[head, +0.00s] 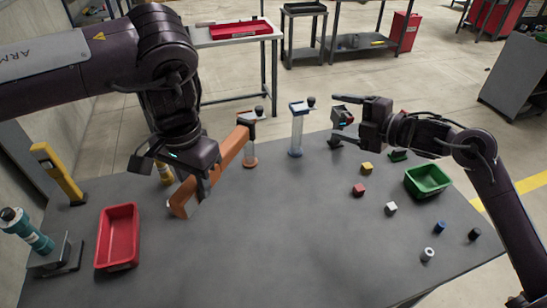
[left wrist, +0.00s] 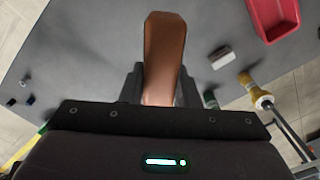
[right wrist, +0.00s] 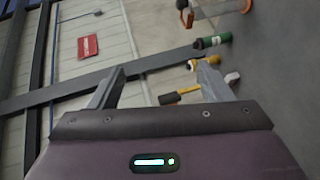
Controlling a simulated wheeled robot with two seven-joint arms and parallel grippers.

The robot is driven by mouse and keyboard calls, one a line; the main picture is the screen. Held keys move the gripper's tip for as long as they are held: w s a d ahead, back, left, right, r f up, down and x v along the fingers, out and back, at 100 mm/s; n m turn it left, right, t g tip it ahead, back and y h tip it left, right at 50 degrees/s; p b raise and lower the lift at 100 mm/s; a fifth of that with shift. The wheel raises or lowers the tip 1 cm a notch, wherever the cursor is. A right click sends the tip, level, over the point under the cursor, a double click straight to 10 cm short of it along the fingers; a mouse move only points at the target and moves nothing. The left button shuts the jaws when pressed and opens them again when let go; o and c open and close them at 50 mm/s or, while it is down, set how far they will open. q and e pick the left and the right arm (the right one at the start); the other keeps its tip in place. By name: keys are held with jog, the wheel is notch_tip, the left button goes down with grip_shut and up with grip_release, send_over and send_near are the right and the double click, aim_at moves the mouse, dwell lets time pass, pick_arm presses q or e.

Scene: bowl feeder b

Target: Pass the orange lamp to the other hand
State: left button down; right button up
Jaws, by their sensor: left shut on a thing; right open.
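The orange lamp (head: 222,165) is a long, bar-like body, held slanted above the left part of the grey table. My left gripper (head: 203,180) is shut on it; in the left wrist view the lamp (left wrist: 165,52) sticks out from between the fingers (left wrist: 160,90). My right gripper (head: 343,121) is open and empty over the far side of the table, right of the lamp and well apart from it. Its fingers are spread with nothing between them in the right wrist view (right wrist: 160,86).
A red tray (head: 118,237) and a teal cylinder (head: 25,230) stand at the left. A blue-based clear cylinder (head: 297,130) stands between the grippers. Several small blocks, such as a red cube (head: 359,190), lie near a green bin (head: 428,180). The front middle is clear.

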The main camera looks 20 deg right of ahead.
jog(key=s+a+r+n+g+y, duration=0.1)
jog(key=s+a+n+g, duration=0.1)
jog(key=s+a, duration=0.35)
jog(key=s+a+n+g+y, duration=0.1)
jog(key=s+a+n, duration=0.1)
jog(key=a, duration=0.6)
jog(key=s+a+r+n+g+y, duration=0.1)
jog(key=s+a+g, duration=0.15)
jog(key=a, duration=0.35)
jog(key=x, duration=1.1)
jog(key=shift+a, duration=0.5)
jog(key=c, duration=1)
pick_arm(q)
jog(key=c, duration=1)
grip_release()
pick_arm(e)
jog(key=shift+r+t, duration=0.1)
jog(key=shift+t, duration=0.15)
jog(key=shift+c, duration=1.4)
